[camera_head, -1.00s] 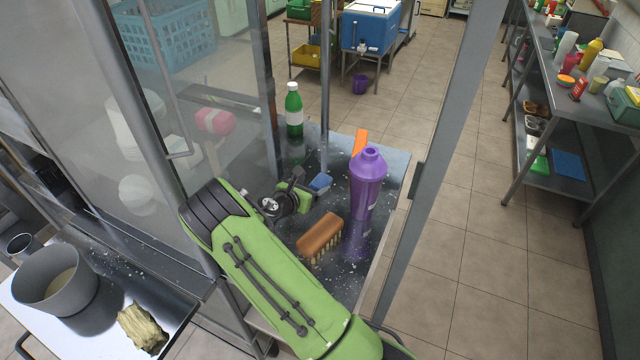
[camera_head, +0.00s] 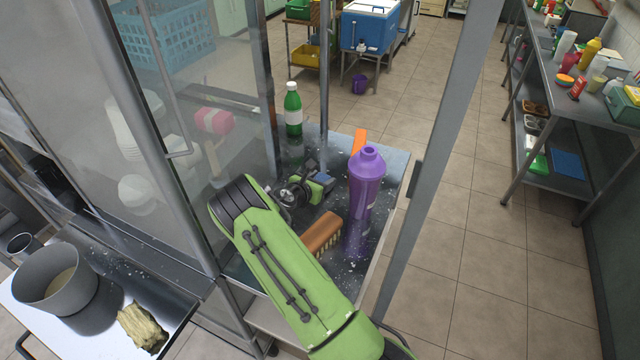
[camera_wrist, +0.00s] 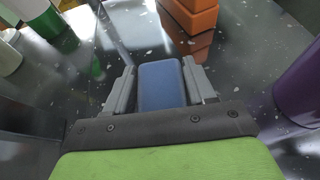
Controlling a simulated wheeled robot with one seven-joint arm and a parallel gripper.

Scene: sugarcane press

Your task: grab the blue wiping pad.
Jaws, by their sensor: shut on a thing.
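The blue wiping pad (camera_wrist: 161,84) is a small block with a flat blue face. It sits between the two grey fingers of my gripper (camera_wrist: 161,88) in the wrist view, and the gripper is shut on it. In the head view my gripper (camera_head: 318,181) is over the dark metal table (camera_head: 285,262), and the pad (camera_head: 324,179) shows as a small blue patch at its tip. Part of the pad is hidden by the fingers. I cannot tell whether it touches the table surface.
A purple bottle (camera_head: 366,184) stands just right of my gripper. A brown brush (camera_head: 321,232) lies nearer, an orange block (camera_head: 360,142) and green bottle (camera_head: 293,110) are farther back. Metal posts and a glass panel (camera_head: 215,60) bound the table on the left.

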